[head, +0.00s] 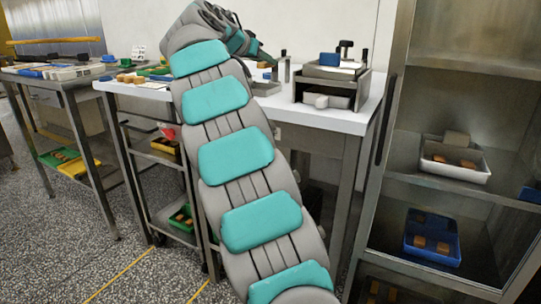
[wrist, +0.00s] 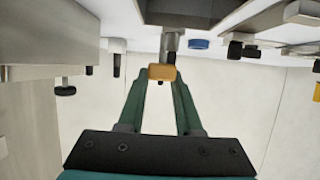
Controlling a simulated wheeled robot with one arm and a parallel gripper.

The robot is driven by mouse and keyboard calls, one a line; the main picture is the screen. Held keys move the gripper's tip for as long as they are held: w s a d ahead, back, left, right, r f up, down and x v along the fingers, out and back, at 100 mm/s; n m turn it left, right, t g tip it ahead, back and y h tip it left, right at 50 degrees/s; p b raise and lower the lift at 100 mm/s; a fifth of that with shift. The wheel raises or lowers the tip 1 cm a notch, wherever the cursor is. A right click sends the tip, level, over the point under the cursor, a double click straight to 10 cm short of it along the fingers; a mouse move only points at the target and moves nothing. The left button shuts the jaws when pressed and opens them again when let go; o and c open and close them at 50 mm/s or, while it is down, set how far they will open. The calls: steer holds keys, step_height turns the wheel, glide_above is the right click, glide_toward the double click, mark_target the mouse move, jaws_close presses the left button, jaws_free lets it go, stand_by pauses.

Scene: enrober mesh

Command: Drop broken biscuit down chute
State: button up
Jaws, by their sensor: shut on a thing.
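In the wrist view my gripper (wrist: 162,75) has two green fingers that converge on a small orange-brown piece, the biscuit (wrist: 162,72). The fingers are shut on it, and it is held at their tips. A grey metal cylinder (wrist: 171,42) shows right beside the biscuit in that view; I cannot tell whether they touch. In the head view my gripper (head: 268,59) is over the white worktop, left of the metal stand, and the biscuit is too small to make out there. I cannot clearly identify the chute in either view.
A metal stand (head: 326,85) with a blue block (head: 329,59) and dark knobs is on the white worktop (head: 348,122). A steel cabinet at right holds a white tray (head: 455,172) and a blue bin (head: 432,250). Side tables at left carry several coloured trays.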

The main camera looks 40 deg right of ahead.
steer(key=shift+f+b, duration=1.55)
steer(key=shift+f, duration=1.4)
steer(key=o, duration=1.1)
steer(key=shift+c, duration=0.2)
steer(key=shift+a, duration=0.1)
steer(key=v, duration=0.7)
steer(key=shift+s+a+r, duration=0.1)
steer(key=shift+a+r, duration=0.05)
steer(key=shift+a, duration=0.15)
